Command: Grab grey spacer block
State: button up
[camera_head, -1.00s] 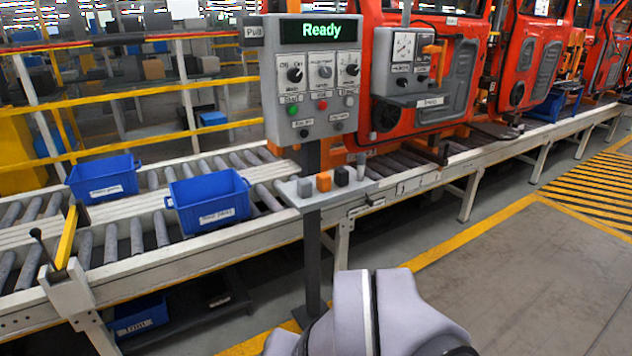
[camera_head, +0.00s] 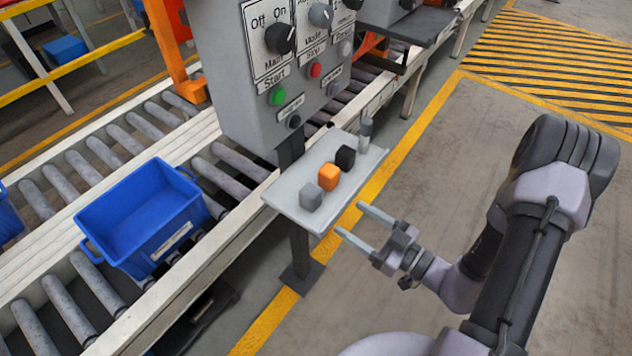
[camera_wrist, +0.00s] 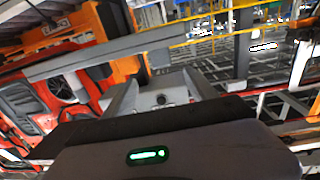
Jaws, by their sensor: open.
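The grey spacer block (camera_head: 311,196) sits on the left end of a small light-grey shelf (camera_head: 300,217) below the control panel. An orange block (camera_head: 328,177) and a black block (camera_head: 345,158) stand in a row to its right. My gripper (camera_head: 350,219) is open and empty, to the right of the shelf's near edge and apart from the blocks. In the wrist view the gripper fingers (camera_wrist: 160,92) show, but I cannot make out the grey block there.
The control panel (camera_head: 265,110) rises above the shelf on a dark post (camera_head: 299,250). A small grey peg (camera_head: 366,130) stands at the shelf's far right end. A blue bin (camera_head: 140,215) sits on the roller conveyor (camera_head: 62,305) at left.

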aim_at(318, 197)
jog(key=b+x, duration=0.1)
jog(key=x, duration=0.6)
jog(key=shift+a+f+b, duration=0.1)
jog(key=shift+a+b, duration=0.25)
jog(key=shift+b, duration=0.05)
jog(key=b+x, duration=0.1)
jog(key=x, duration=0.1)
jog(key=b+x, duration=0.1)
jog(key=x, duration=0.2)
jog(key=shift+w+a+f, duration=0.15)
jog(key=shift+w+f, duration=0.05)
jog(key=shift+w+r, duration=0.1)
grip_shut()
jog(key=shift+r, duration=0.15)
